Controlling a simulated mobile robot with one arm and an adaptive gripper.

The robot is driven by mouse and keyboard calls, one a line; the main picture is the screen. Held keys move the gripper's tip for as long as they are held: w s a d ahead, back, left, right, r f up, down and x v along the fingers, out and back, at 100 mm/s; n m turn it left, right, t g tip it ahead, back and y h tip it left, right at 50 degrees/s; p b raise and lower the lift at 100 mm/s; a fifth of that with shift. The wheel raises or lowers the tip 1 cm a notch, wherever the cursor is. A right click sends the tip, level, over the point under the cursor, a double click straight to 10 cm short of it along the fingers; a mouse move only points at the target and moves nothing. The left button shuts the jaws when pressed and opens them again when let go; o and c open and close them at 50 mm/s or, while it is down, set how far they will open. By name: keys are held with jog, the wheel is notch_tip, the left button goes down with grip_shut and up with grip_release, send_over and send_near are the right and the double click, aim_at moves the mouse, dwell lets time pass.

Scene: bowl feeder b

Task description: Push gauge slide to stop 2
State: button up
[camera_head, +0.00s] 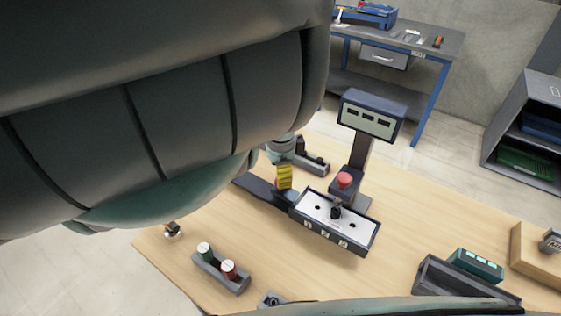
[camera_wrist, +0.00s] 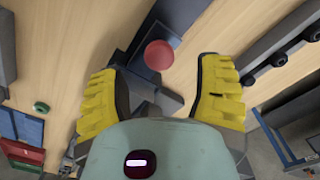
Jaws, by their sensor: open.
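The gauge block (camera_head: 368,241) is a dark, shallow box with a pale top face and several small labels along its front side. A small dark upright knob (camera_head: 336,211), likely the slide, stands near the middle of the pale face, with dark holes on either side. My gripper (camera_head: 285,182) is at the block's far left end, left of the knob, and apart from the knob in the picture; its height above the block is unclear. In the wrist view, my gripper's yellow fingers (camera_wrist: 160,82) are spread, with no held object visible. I cannot pick out the knob there.
A red button (camera_head: 344,180) sits at the foot of a display post (camera_head: 371,117) behind the block; the button also shows between the fingers in the wrist view (camera_wrist: 158,55). Open table lies in front of the block.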

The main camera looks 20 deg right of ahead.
notch_tip(320, 180, up, 3)
jog(key=shift+w+a+r, duration=0.1)
jog(key=shift+r, duration=0.3)
dwell(0.3)
